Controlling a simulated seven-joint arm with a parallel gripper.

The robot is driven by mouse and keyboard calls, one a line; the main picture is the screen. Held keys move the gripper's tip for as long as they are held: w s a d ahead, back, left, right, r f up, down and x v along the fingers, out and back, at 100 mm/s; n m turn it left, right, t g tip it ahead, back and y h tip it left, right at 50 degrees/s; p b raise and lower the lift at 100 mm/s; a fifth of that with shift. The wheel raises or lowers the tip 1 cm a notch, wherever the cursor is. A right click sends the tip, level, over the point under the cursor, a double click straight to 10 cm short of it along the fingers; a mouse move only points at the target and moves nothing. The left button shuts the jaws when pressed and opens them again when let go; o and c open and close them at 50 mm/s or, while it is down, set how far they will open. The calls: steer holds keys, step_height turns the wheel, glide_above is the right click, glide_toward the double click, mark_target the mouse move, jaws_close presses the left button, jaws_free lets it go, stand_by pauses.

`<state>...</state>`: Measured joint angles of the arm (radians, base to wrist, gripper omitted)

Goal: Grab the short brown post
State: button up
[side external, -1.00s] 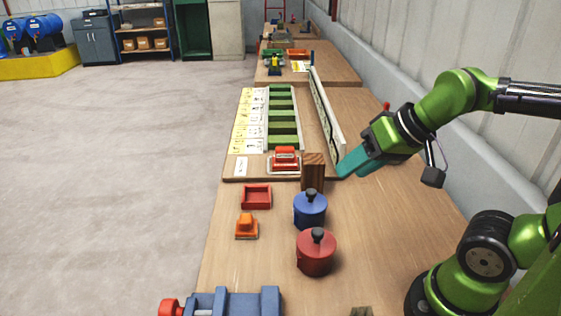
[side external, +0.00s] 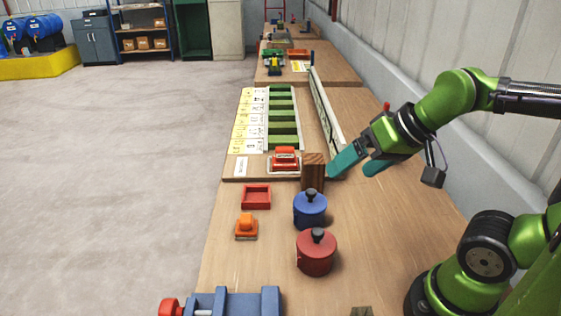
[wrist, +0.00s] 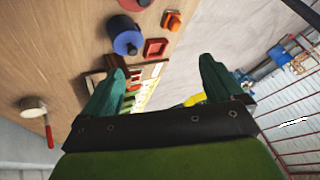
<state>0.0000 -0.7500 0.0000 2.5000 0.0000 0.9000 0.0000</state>
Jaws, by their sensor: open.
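The short brown post (side external: 313,171) is a wooden block standing upright on the table, behind the blue pot and at the near right corner of the board. In the wrist view a brown shape beside the left finger (wrist: 115,62) looks like the post, partly hidden. My gripper (side external: 350,170) is open and empty, with two teal fingers spread apart, just right of the post. The left fingertip is close to the post's right side; I cannot tell if they touch. Both fingers also show in the wrist view (wrist: 162,66).
A blue lidded pot (side external: 310,210) and a red lidded pot (side external: 316,253) stand in front of the post. A red stamp-like block (side external: 286,160) sits left of it. A long upright panel (side external: 326,112) rises behind my gripper.

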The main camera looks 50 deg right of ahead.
steer(key=m+g+h, duration=0.2)
steer(key=m+g, duration=0.3)
steer(key=g, duration=0.2)
glide_above(314, 158)
steer(key=shift+f, duration=1)
steer(key=f, duration=1.1)
steer(key=shift+w+a+f, duration=0.1)
steer(key=shift+w+a, duration=0.05)
steer(key=shift+w, duration=0.15)
steer(key=shift+s+f, duration=0.15)
steer(key=shift+f, duration=1.2)
steer(key=shift+s+f, duration=0.15)
steer(key=shift+f, duration=1.2)
steer(key=shift+c, duration=0.4)
